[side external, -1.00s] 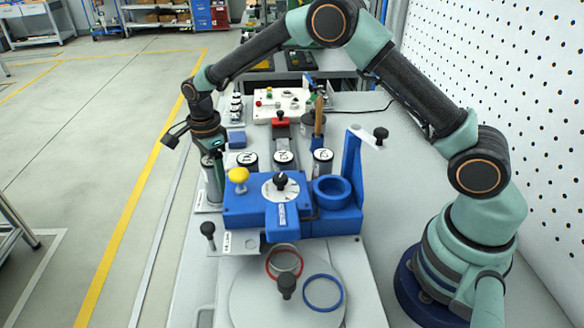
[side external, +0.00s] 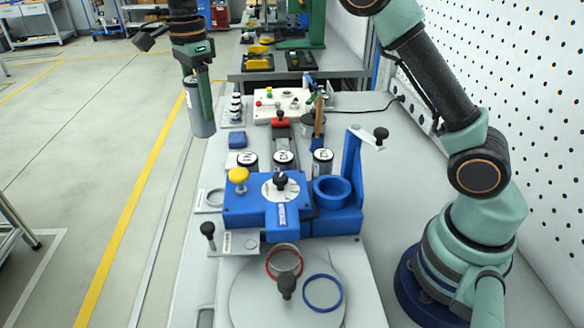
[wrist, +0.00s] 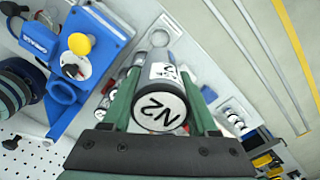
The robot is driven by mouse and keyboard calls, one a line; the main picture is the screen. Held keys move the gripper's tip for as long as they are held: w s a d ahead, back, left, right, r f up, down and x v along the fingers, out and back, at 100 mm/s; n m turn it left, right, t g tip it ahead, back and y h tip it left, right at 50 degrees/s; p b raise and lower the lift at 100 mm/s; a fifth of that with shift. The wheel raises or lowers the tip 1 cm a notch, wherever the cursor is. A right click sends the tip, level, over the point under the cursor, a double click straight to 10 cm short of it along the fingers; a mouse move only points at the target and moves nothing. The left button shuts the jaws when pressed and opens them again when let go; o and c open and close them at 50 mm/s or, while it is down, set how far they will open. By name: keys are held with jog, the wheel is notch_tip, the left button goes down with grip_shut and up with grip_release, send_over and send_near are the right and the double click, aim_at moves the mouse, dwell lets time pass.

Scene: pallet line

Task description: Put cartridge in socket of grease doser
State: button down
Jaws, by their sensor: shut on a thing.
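My gripper (side external: 203,92) is raised at the left of the side external view, shut on a grey cartridge (side external: 202,122) that hangs upright in the air. In the wrist view my gripper (wrist: 160,98) has its green fingers on both sides of this cartridge (wrist: 161,78), whose white end reads N2. The blue grease doser (side external: 243,208) stands on the bench, right of and below the cartridge. It carries a yellow knob, a black-knobbed dial and an open round blue socket (side external: 332,190). The doser (wrist: 95,25) and socket (wrist: 61,92) are at the left in the wrist view.
Several white-topped cartridges (side external: 322,162) stand behind the doser. A plate with an empty ring (side external: 211,198) lies at its left. A tall blue bracket (side external: 351,165) rises beside the socket. A round grey plate (side external: 250,300) with red and blue rings is in front.

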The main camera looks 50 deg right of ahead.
jog(key=shift+r, duration=0.5)
jog(key=s+d+r, duration=0.3)
jog(key=s, duration=0.6)
jog(key=s+d+r, duration=0.3)
jog(key=s+r, duration=0.1)
jog(key=s, duration=0.4)
jog(key=s+d+r, duration=0.3)
jog(key=s, duration=0.6)
jog(key=shift+m, duration=0.3)
notch_tip(320, 180, down, 20)
jog(key=shift+w+d+r, duration=0.1)
jog(key=shift+w, duration=0.05)
jog(key=shift+c, duration=0.9)
grip_release()
